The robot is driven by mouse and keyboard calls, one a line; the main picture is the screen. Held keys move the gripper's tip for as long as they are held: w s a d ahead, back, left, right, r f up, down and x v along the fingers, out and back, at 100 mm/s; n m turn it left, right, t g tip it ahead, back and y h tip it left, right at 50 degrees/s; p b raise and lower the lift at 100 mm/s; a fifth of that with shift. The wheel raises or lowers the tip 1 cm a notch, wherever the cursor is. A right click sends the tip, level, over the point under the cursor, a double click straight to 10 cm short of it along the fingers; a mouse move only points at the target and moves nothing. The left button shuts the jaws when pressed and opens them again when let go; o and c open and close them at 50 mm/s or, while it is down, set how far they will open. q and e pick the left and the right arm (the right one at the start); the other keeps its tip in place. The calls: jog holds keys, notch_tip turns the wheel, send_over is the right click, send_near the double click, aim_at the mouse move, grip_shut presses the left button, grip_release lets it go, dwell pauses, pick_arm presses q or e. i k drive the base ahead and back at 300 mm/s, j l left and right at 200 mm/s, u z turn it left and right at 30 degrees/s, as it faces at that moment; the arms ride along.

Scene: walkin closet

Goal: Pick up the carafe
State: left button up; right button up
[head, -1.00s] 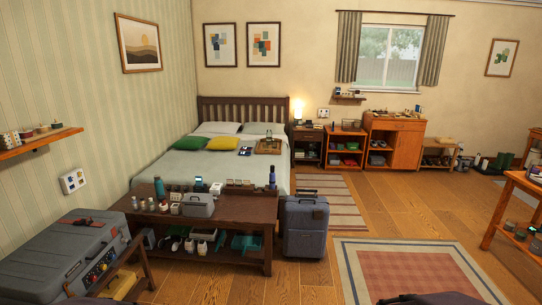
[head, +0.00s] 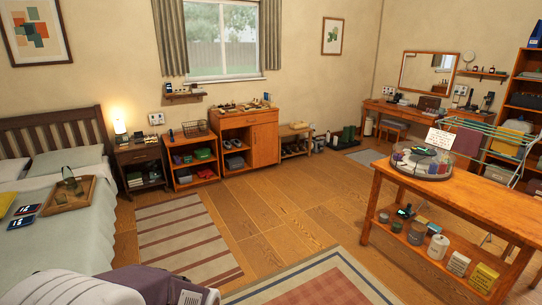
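I cannot make out a carafe for certain.
The bed (head: 88,232) fills the left side. A wooden table (head: 462,194) at the right bears a round clear container (head: 420,166). A pale and purple-grey shape cuts across the bottom left edge. The wooden floor (head: 290,222) between is clear, with a striped rug (head: 183,238).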

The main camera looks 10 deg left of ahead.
aim_at(69, 177)
jog(key=i+u, duration=0.2)
jog(key=i, duration=0.25)
jog(key=i+u, duration=0.2)
jog(key=i, duration=0.3)
jog(key=i+u, duration=0.2)
jog(key=i, duration=0.25)
jog(key=i+l+u, duration=0.15)
jog(key=i, duration=0.3)
jog(key=i+l+u, duration=0.2)
jog(key=i, duration=0.3)
jog(key=i+l+u, duration=0.2)
jog(key=i+j+u, duration=0.2)
jog(key=i, duration=0.35)
jog(key=i+u, duration=0.15)
jog(key=i, duration=0.35)
jog(key=i+u, duration=0.2)
jog(key=i, duration=0.35)
jog(key=i+l+u, duration=0.2)
jog(key=i, duration=0.35)
jog(key=i+u, duration=0.2)
jog(key=i, duration=0.35)
jog(key=i+l+u, duration=0.15)
jog(key=i+l, duration=0.15)
jog(key=i, duration=0.2)
jog(key=i+j, duration=0.2)
jog(key=i, duration=0.35)
jog(key=i+j, duration=0.15)
jog(key=i, duration=0.4)
jog(key=i+j, duration=0.2)
jog(key=i, duration=0.3)
